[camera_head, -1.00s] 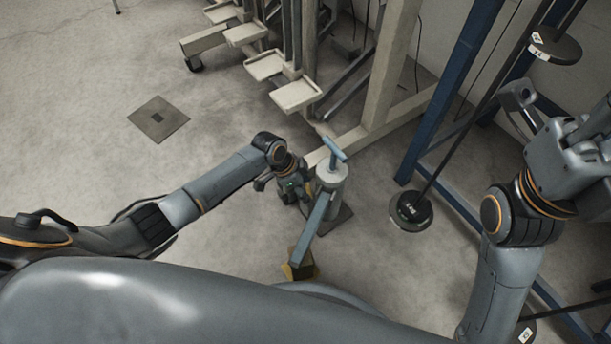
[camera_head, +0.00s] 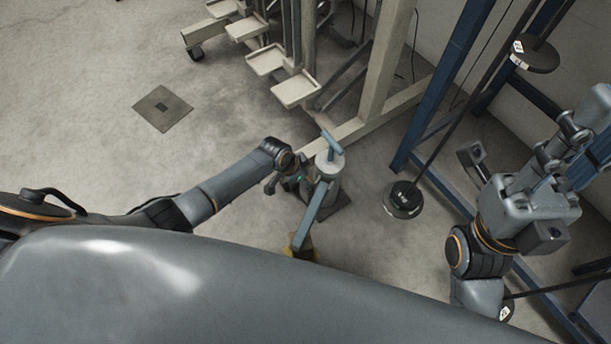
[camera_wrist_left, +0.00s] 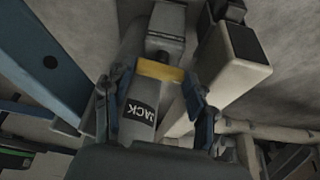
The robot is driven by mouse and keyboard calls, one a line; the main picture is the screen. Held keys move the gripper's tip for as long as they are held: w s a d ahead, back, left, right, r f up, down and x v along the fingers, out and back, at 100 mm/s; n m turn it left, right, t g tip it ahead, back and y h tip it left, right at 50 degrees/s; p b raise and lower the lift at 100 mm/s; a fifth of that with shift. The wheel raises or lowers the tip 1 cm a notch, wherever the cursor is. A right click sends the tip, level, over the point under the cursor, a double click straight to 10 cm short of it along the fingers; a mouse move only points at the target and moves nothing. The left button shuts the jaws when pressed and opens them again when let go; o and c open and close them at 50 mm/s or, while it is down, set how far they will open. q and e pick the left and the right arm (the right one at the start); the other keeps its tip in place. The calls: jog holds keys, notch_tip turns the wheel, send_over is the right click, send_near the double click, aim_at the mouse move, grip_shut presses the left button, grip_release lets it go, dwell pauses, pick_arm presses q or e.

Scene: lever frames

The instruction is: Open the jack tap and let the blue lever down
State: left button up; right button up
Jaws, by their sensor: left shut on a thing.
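The jack (camera_head: 329,166) is a grey upright cylinder with a short blue crossbar on top. The blue lever (camera_head: 316,212) is a long bar sloping from the jack towards my body; what looks like the same bar is at upper left in the left wrist view (camera_wrist_left: 45,55). My left gripper (camera_head: 291,182) is low at the jack's left side.
A yellow and dark block (camera_head: 301,249) is at the lever's lower end. Beige frames with trays (camera_head: 296,90) stand behind the jack. A blue rack post (camera_head: 443,85) and a round weight (camera_head: 403,199) are to the right. The floor at left is clear around a square plate (camera_head: 163,108).

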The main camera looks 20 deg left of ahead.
pick_arm(q)
jog(key=o, duration=1.2)
jog(key=shift+c, duration=0.2)
jog(key=v, duration=0.8)
jog(key=shift+c, duration=0.2)
